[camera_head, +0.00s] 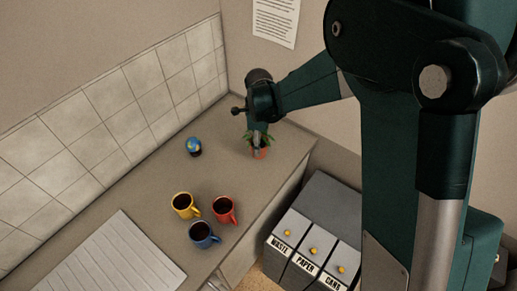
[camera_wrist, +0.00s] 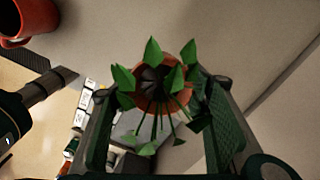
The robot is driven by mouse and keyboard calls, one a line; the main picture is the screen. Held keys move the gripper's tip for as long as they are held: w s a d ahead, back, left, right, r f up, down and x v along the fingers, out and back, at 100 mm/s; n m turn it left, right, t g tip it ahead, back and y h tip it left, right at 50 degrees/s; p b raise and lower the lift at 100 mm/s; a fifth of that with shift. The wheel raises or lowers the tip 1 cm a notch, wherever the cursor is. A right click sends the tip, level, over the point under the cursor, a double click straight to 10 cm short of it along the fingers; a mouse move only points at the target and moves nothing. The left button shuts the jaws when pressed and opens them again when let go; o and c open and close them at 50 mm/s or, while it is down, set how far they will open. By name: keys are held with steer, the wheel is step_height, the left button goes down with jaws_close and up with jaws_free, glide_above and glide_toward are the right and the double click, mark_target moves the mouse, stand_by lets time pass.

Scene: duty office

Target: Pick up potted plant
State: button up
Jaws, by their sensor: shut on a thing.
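The potted plant (camera_head: 262,152) has green leaves and a small terracotta pot. It is at the far right end of the counter in the head view. In the wrist view its pot (camera_wrist: 150,97) and leaves show between the two fingers. My gripper (camera_head: 257,142) reaches down onto the plant from above. In the wrist view my gripper (camera_wrist: 160,115) has one finger on each side of the plant and is shut on it. The leaves hide part of the contact. I cannot tell whether the pot touches the counter.
On the counter (camera_head: 130,190) stand a small globe (camera_head: 194,146) and yellow (camera_head: 184,205), red (camera_head: 224,209) and blue (camera_head: 203,234) mugs. Labelled bins (camera_head: 312,240) stand beside the counter's right edge. Tiled wall bounds the left. Counter between globe and plant is clear.

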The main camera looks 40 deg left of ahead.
steer(key=shift+r, duration=0.7)
